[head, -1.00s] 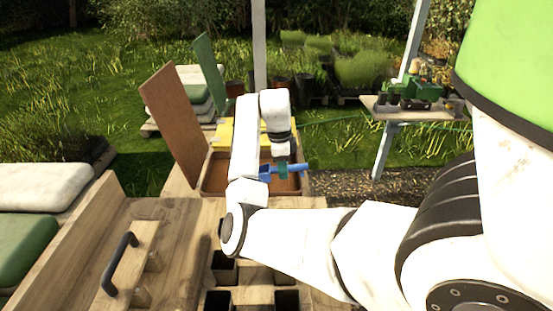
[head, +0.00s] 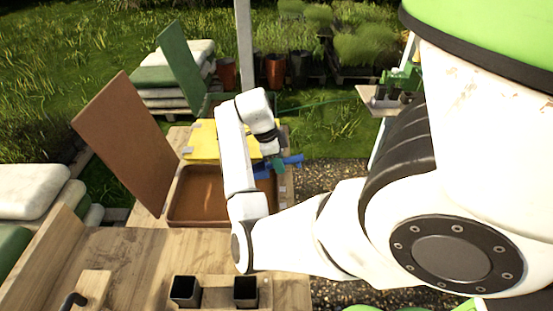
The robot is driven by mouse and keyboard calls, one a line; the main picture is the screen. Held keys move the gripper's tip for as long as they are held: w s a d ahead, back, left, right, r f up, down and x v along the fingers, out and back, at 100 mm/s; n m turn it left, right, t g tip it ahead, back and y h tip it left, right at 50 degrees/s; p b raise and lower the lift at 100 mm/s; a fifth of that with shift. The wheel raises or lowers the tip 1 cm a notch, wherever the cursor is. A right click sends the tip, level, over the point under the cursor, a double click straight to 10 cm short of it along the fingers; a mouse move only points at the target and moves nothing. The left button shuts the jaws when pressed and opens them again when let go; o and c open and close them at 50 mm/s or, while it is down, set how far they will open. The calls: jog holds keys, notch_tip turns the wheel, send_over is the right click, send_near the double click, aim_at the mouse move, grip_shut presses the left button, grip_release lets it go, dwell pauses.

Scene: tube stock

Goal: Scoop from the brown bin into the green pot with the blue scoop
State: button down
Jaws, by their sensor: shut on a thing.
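The brown bin (head: 196,223) is an open tray with brown loose material in it, and its brown lid (head: 125,140) stands tilted up at the left. My gripper (head: 277,163) is shut on the blue scoop (head: 292,161) at the bin's right back corner. The scoop's handle points right. Its bowl is partly hidden by my gripper and wrist, so I cannot tell whether it holds anything. My arm covers the right part of the bin. I cannot make out a green pot in this view.
Two black square pots (head: 185,291) (head: 246,291) sit in the wooden bench (head: 130,255) in front. A yellow lid (head: 203,140) lies behind the bin, and a green panel (head: 181,68) stands farther back. A small shelf (head: 380,99) is at the back right.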

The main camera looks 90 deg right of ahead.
aim_at(263, 176)
jog(key=shift+w+a+f+g, duration=0.1)
jog(key=shift+w+f+g, duration=0.8)
jog(key=shift+f, duration=0.25)
jog(key=shift+w+a+f+g, duration=0.1)
jog(key=shift+w+f+g, duration=0.75)
jog(key=shift+f, duration=0.25)
jog(key=shift+w+f+g+b, duration=0.55)
jog(key=shift+w+f+b, duration=0.2)
jog(key=shift+f+b, duration=0.15)
jog(key=shift+w+f+t+b, duration=1.4)
jog(key=shift+w+f+b, duration=0.95)
jog(key=shift+w, duration=1.7)
jog(key=shift+s+a+r+t+p, duration=0.1)
jog(key=shift+s+r+t+p, duration=0.5)
jog(key=shift+r+t+p, duration=0.7)
jog(key=shift+s+r+t+p, duration=0.55)
jog(key=shift+r+p, duration=0.3)
jog(key=shift+r, duration=1)
jog(key=shift+s+a+r+t+p, duration=0.1)
jog(key=shift+s+r+t+p, duration=0.6)
jog(key=shift+r+p, duration=0.65)
jog(key=shift+r, duration=0.25)
